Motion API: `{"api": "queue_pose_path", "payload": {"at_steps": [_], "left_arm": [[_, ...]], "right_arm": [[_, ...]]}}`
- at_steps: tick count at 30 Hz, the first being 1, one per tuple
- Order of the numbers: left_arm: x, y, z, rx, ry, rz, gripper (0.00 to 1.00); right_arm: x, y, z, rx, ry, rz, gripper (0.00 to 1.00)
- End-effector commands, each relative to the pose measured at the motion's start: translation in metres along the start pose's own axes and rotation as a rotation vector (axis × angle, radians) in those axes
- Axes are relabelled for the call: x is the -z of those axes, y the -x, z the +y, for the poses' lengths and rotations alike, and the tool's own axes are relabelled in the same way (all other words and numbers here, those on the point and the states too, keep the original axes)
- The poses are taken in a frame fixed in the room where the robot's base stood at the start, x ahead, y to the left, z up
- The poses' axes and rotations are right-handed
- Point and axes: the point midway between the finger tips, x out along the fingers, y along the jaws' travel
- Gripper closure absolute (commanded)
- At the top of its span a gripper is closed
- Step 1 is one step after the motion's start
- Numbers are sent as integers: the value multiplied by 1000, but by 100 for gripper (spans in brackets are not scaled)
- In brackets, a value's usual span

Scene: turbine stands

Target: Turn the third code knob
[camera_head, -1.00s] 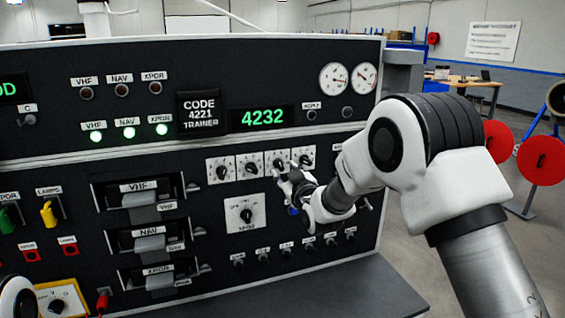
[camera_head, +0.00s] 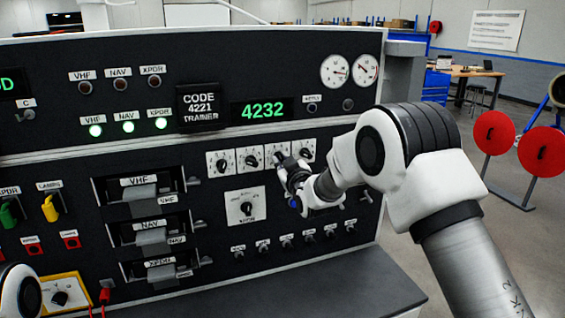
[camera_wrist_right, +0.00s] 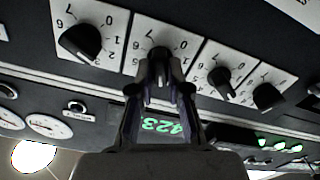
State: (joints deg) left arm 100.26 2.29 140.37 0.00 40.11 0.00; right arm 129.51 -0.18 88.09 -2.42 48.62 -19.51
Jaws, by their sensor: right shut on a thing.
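A row of code knobs on white dial plates sits below the green code display (camera_head: 264,109), which reads 4232. My right gripper (camera_head: 281,161) is at the third code knob; in the right wrist view its fingers (camera_wrist_right: 160,74) are shut around the third code knob (camera_wrist_right: 160,55). The first code knob (camera_head: 221,163), second code knob (camera_head: 250,160) and fourth code knob (camera_head: 304,153) are untouched. The third knob is partly hidden by the fingers. The label plate (camera_head: 199,108) reads CODE 4221 TRAINER. My left gripper is out of view.
A larger selector knob (camera_head: 246,207) and a row of small knobs (camera_head: 286,240) lie below. Pull-handle units (camera_head: 148,200) stand to the left. Red discs on a stand (camera_head: 541,152) are at the right, clear of the panel.

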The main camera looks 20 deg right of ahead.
Motion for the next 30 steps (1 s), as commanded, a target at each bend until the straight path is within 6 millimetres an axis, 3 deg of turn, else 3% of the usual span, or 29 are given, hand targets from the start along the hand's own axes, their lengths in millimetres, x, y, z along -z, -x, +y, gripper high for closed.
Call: {"api": "queue_pose_path", "payload": {"at_steps": [8,21,30], "left_arm": [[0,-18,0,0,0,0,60],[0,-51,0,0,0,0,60],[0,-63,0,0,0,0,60]], "right_arm": [[-4,0,-2,0,125,0,100],[-5,0,-3,0,467,-1,100],[-3,0,-2,1,629,-1,100]]}}
